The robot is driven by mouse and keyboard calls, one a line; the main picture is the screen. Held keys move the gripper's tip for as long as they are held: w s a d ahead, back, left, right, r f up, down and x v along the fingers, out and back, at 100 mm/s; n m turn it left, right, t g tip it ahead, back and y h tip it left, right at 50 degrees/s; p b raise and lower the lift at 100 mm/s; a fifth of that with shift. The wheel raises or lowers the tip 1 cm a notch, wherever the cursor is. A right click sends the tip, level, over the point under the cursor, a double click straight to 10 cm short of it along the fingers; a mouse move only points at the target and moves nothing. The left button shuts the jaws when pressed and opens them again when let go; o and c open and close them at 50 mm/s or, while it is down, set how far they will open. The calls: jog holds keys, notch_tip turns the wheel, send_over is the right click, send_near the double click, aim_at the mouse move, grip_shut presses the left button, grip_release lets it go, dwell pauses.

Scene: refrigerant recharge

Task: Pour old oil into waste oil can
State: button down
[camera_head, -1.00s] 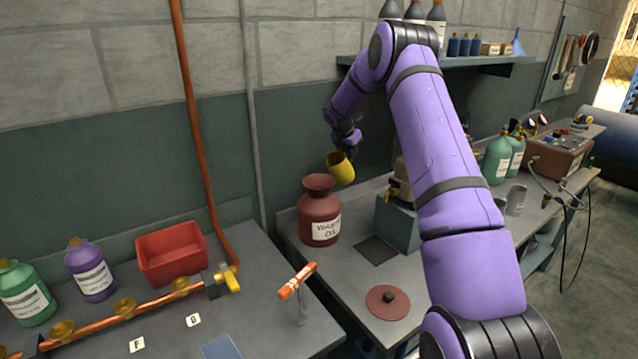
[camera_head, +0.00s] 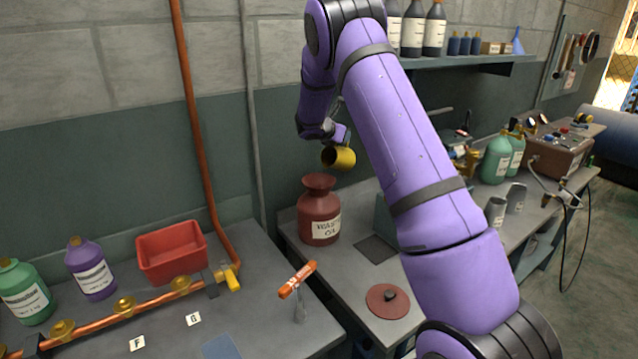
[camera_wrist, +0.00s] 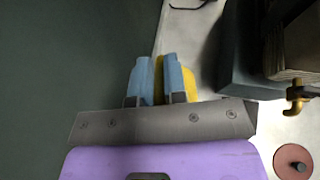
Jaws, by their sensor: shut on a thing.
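The waste oil can (camera_head: 319,214) is a dark red, labelled jug with a flared open mouth, standing on the bench near the wall in the head view. A yellow cup (camera_head: 345,158) is held above the can's mouth and slightly to its right, tilted with its opening facing left toward the camera. My gripper (camera_head: 349,143) is shut on the cup. In the wrist view, the blue fingers of my gripper (camera_wrist: 161,77) are close together, with part of the yellow cup (camera_wrist: 187,80) beside them. I see no oil stream, and the cup's contents cannot be made out.
A red disc with a dark knob (camera_head: 388,300) lies at the bench front. A grey-blue box (camera_head: 386,222) stands right of the can, partly behind my arm. The wall is close behind the can. A red bin (camera_head: 172,254) sits on the left bench.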

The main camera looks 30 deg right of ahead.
jog(key=shift+s+a+f+h, duration=0.1)
jog(key=shift+s+a+h, duration=0.05)
jog(key=shift+a+h, duration=0.35)
jog(key=shift+a, duration=0.15)
jog(key=shift+s+a+r+t+h+p, duration=0.15)
jog(key=shift+a+h+p, duration=0.15)
jog(key=shift+a, duration=0.2)
jog(key=shift+s+a+r+t+h+p, duration=0.2)
jog(key=shift+a+h, duration=0.15)
jog(key=shift+a, duration=0.15)
jog(key=shift+s+a+r+t+h+p, duration=0.15)
jog(key=shift+a+h+p, duration=0.15)
jog(key=shift+a, duration=0.2)
jog(key=shift+s+a+r+h, duration=0.25)
jog(key=shift+a+h, duration=0.25)
jog(key=shift+h, duration=0.15)
jog(key=shift+s+a+r+t+h+p, duration=0.1)
jog(key=shift+a+r+t+h+p, duration=0.1)
jog(key=shift+a+h+p, duration=0.25)
jog(key=shift+s+a+r+t+h+p, duration=0.1)
jog(key=shift+a+r+t+h+p, duration=0.1)
jog(key=shift+a+h, duration=0.35)
jog(key=shift+s+a+h+p, duration=0.2)
jog(key=shift+a+h+p, duration=0.1)
jog(key=shift+a+h, duration=0.25)
